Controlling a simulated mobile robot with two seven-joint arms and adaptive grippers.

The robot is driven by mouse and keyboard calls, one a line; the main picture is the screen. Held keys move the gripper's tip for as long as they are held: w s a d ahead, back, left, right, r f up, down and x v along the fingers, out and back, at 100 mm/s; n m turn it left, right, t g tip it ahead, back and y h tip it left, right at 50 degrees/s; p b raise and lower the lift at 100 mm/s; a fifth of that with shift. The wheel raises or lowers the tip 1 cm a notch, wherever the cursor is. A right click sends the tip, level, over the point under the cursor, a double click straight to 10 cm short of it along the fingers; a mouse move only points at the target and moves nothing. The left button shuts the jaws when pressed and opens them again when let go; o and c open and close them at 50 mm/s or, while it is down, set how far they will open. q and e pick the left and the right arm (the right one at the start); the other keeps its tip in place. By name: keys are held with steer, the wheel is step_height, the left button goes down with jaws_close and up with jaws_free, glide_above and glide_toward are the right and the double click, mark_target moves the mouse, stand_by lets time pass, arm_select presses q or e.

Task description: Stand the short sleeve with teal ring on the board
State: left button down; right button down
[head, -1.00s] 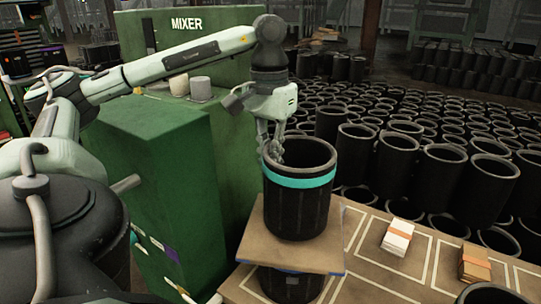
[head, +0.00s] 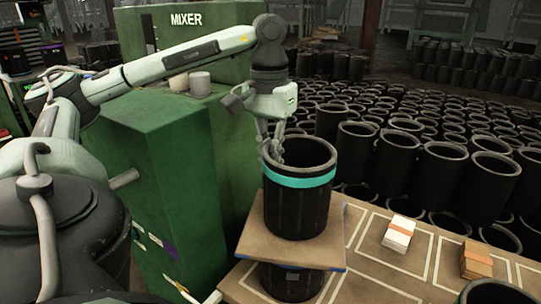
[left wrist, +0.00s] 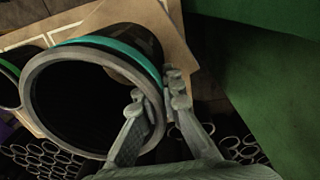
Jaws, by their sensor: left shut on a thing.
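The black sleeve with the teal ring (head: 300,207) is upright over the brown square board (head: 330,225) in the head view. Its base appears to be at the board's surface; I cannot tell whether it touches. My left gripper (head: 272,153) is shut on the sleeve's near-left rim. In the left wrist view one finger of the gripper (left wrist: 158,98) is inside the open mouth and the other is outside the wall. The teal ring (left wrist: 122,45) and part of the board (left wrist: 165,28) also show there. The board lies on another black sleeve (head: 290,283). My right gripper is out of view.
A light brown worktop (head: 375,285) with pale outlined rectangles extends right, holding a white banded stack (head: 398,234) and a brown banded stack (head: 476,261). The green mixer (head: 150,165) stands close on the left. Many black sleeves (head: 395,160) crowd the floor behind.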

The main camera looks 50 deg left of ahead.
mark_target(271, 141)
arm_select(q)
steer(key=c, duration=1.7)
jaws_free()
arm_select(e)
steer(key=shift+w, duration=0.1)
arm_select(q)
steer(key=shift+r, duration=0.1)
steer(key=shift+r+p, duration=0.8)
steer(key=shift+p, duration=0.1)
step_height(271, 141, up, 5)
steer(key=shift+r, duration=0.15)
steer(key=shift+r+p, duration=0.45)
steer(key=shift+r, duration=0.4)
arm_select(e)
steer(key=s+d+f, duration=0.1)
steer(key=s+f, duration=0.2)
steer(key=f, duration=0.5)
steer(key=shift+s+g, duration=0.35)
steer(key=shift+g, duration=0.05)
